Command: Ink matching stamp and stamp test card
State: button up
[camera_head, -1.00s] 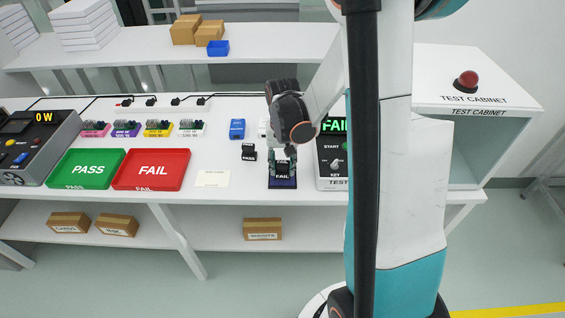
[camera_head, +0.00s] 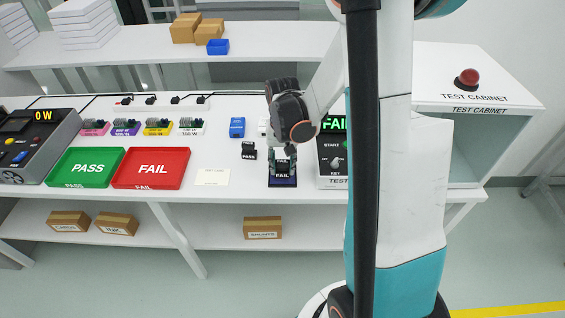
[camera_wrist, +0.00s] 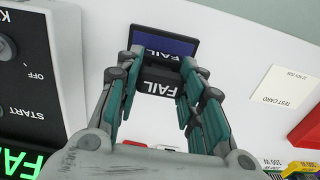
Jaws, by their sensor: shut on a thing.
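My gripper (camera_wrist: 158,90) is shut on the black FAIL stamp (camera_wrist: 160,82), its white label showing between the fingers. In the head view the stamp (camera_head: 282,165) is upright, just above or at the dark blue ink pad (camera_head: 283,183). The pad, also marked FAIL, shows beyond the stamp in the wrist view (camera_wrist: 180,46). Whether stamp and pad touch is not clear. The pale test card (camera_head: 212,178) lies flat on the table left of the pad; it also shows in the wrist view (camera_wrist: 284,88). Another black stamp (camera_head: 249,151) stands between card and pad.
A green PASS tray (camera_head: 86,185) and red FAIL tray (camera_head: 132,183) lie left of the card. The tester (camera_head: 332,160) with a lit FAIL display stands close right of my gripper. Several coloured parts (camera_head: 157,128) and a blue block (camera_head: 237,128) sit behind.

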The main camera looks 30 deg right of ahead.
jog(key=shift+f+b, duration=0.35)
dwell(1.4)
jog(key=shift+r+p, duration=2.45)
jog(key=shift+r, duration=1.1)
